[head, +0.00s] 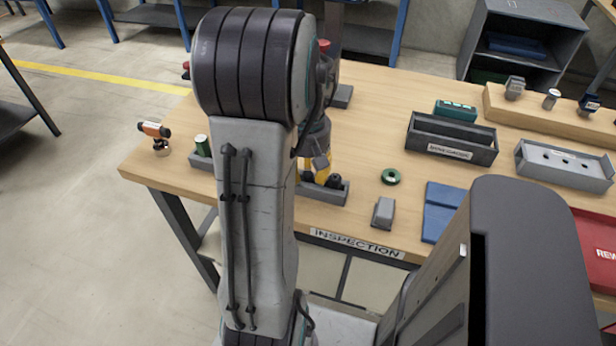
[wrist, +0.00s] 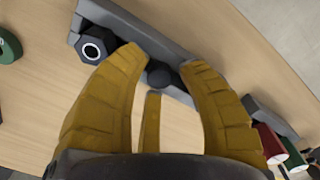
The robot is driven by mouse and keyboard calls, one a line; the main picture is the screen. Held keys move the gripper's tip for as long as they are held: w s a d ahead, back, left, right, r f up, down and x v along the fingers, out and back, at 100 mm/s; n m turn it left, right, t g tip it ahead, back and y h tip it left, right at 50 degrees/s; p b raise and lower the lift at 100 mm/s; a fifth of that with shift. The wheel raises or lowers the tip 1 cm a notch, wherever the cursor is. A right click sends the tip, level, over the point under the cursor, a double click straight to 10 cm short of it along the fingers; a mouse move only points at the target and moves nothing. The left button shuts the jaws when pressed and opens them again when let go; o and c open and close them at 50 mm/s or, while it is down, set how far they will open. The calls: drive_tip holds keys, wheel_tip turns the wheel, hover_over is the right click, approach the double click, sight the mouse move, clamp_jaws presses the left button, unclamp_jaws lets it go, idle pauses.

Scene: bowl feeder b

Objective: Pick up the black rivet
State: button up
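A small black round-topped piece, which looks like the black rivet (wrist: 158,75), stands at a grey tray (wrist: 125,30) in the wrist view. My gripper (wrist: 162,62) has its yellow fingers spread, with the black piece between and just beyond the fingertips. I cannot tell whether any finger touches it. A dark hexagonal piece with a white ring (wrist: 93,50) sits in the same tray, left of the fingers. In the head view my gripper (head: 318,166) is partly hidden by my arm, over the grey tray (head: 325,196) at the bench's front edge. The black rivet (head: 307,176) shows there beside the fingers.
A green ring (head: 390,176), a grey block (head: 383,212) and a blue mat (head: 440,210) lie right of the tray. A green cylinder (head: 201,145) stands left in another holder. A dark bin (head: 450,140) and a light grey tray (head: 565,167) stand farther right.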

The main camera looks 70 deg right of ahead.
drive_tip(key=shift+f, duration=0.2)
drive_tip(key=shift+o, duration=0.3)
clamp_jaws()
